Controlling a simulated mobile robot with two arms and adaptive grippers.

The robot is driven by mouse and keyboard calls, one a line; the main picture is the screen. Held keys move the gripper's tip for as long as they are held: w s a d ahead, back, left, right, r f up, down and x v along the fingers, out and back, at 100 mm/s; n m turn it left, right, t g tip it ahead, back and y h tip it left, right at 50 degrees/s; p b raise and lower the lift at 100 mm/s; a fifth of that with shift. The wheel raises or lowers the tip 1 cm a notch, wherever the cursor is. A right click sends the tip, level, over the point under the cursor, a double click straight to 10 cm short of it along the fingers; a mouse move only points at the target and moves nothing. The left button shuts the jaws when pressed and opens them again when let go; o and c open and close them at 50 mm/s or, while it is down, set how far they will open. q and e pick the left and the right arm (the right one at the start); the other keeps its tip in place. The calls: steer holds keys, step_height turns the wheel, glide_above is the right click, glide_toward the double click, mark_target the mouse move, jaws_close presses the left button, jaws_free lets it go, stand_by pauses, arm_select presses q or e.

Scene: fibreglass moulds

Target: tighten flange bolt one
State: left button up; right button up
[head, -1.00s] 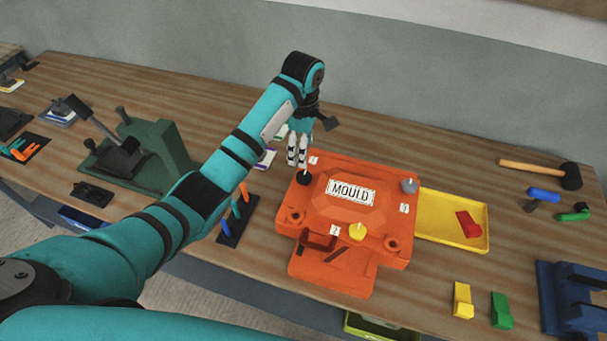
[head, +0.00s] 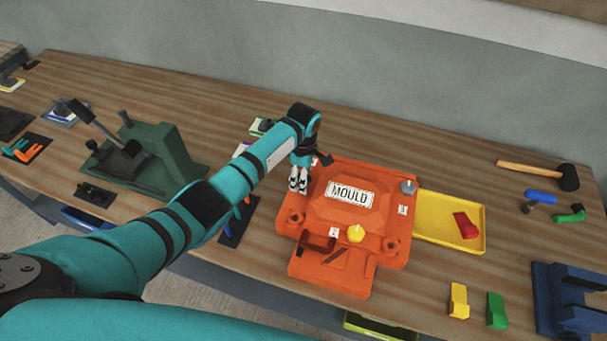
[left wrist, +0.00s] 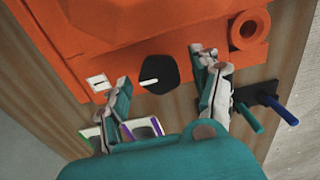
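The orange mould (head: 378,207) lies on the bench with a plate marked MOULD on its raised middle. It carries a grey bolt head (head: 408,187), a yellow bolt head (head: 356,233) and a black bolt head (left wrist: 158,74) with a white line across it.
A yellow tray (head: 474,243) with a red block (head: 465,225) is right of the mould. A green press-like stand (head: 165,160) is at left, and a rack with coloured handles (head: 232,228) stands close to the mould's left side. A mallet (head: 567,177) lies far right.

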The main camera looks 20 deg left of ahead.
arm_select(q)
steer(key=c, duration=1.1)
steer(key=shift+o, duration=0.2)
